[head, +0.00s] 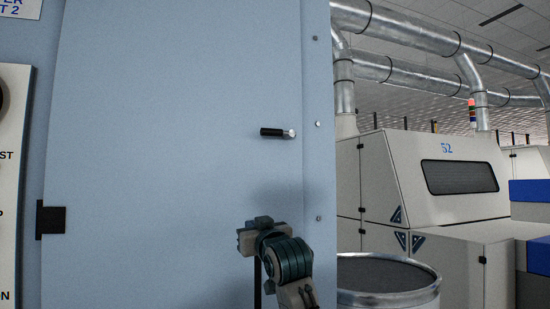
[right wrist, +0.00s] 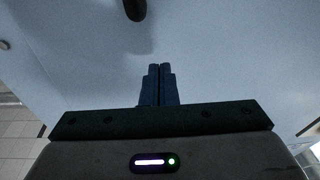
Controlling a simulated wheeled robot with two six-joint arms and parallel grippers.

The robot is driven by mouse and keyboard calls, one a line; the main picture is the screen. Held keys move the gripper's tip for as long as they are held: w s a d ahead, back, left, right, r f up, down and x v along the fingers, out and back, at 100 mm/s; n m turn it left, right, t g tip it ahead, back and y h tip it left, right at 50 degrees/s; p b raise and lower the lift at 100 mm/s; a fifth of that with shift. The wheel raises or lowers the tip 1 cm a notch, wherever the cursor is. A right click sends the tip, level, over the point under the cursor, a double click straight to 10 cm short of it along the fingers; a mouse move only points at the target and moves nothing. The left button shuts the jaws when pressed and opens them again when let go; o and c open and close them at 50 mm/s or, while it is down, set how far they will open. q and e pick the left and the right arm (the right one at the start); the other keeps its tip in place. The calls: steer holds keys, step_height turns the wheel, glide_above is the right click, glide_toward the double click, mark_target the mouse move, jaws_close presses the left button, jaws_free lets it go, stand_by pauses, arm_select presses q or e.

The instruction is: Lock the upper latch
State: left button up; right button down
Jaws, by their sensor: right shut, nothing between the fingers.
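The upper latch (head: 272,132) is a black handle on a light blue door (head: 170,130) in the head view. It lies level, pointing left from a silver pivot near the door's right edge. My right gripper (head: 262,222) is below the latch, apart from it, in front of the door. In the right wrist view its fingers (right wrist: 157,85) are together and empty. A dark rounded handle end (right wrist: 135,9) shows at the top of that view, beyond the fingertips; it looks like the latch. My left gripper is not in view.
A black hinge (head: 50,220) is at the door's left side. A panel with cut-off lettering (head: 15,190) stands at far left. A round metal-rimmed can (head: 390,298) and a pale machine marked 52 (head: 445,205) are at right. The door face around the latch is clear.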

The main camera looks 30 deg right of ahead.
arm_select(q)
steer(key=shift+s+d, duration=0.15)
arm_select(e)
steer(key=s+d+r+m+t+h, duration=0.1)
steer(key=s+r, duration=0.4)
steer(key=r, duration=0.7)
steer(key=s+d+r+m+t+h, duration=0.1)
steer(key=s+r, duration=0.4)
steer(key=r, duration=0.7)
steer(key=shift+s+d+t, duration=0.15)
steer(key=shift+d+t, duration=0.5)
steer(key=shift+t, duration=0.35)
